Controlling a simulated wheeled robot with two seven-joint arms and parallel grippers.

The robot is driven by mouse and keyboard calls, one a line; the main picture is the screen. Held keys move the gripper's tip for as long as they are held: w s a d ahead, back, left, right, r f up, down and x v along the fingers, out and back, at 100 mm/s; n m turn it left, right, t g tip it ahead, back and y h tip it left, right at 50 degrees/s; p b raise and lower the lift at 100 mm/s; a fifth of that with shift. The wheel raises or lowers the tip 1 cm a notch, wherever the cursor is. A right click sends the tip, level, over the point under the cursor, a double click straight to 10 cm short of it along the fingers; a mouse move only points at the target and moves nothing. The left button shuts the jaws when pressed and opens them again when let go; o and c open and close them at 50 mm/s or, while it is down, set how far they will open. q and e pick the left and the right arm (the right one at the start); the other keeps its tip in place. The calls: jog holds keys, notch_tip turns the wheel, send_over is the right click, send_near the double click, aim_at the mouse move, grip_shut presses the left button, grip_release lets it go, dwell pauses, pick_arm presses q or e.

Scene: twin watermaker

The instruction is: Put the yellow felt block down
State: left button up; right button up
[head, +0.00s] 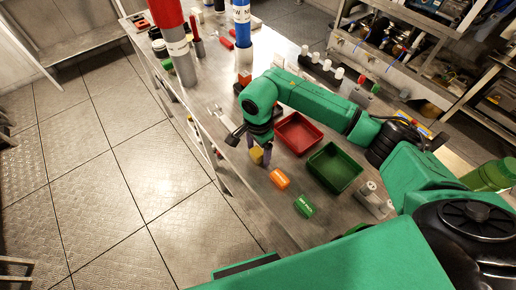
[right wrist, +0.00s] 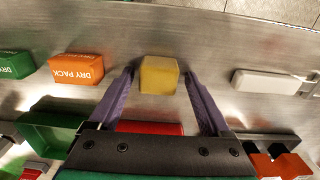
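The yellow felt block (head: 257,155) is at the worktop's near side in the head view, just below my right gripper (head: 262,152). In the right wrist view the block (right wrist: 159,75) sits between the two purple fingertips of my right gripper (right wrist: 159,76). A narrow gap shows on each side of it, so the fingers look open around it. The block appears to rest on the metal worktop (head: 235,165), though its underside is hidden. My left gripper is not in view.
An orange DRY PACK block (head: 280,178) and a green block (head: 304,206) lie nearby. A red tray (head: 299,134) and a green tray (head: 335,167) stand behind them.

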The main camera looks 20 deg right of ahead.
aim_at(257, 148)
jog(key=shift+w, duration=0.1)
jog(key=shift+r, duration=0.15)
jog(key=shift+s, duration=0.25)
jog(key=r+b, duration=0.1)
jog(key=r, duration=0.1)
jog(key=w+r+b, duration=0.1)
jog(key=b, duration=0.1)
jog(key=shift+r, duration=0.35)
notch_tip(257, 148, up, 11)
jog(key=b, duration=0.1)
jog(key=shift+f+b, duration=0.2)
jog(key=shift+b, duration=0.15)
jog(key=shift+a, duration=0.1)
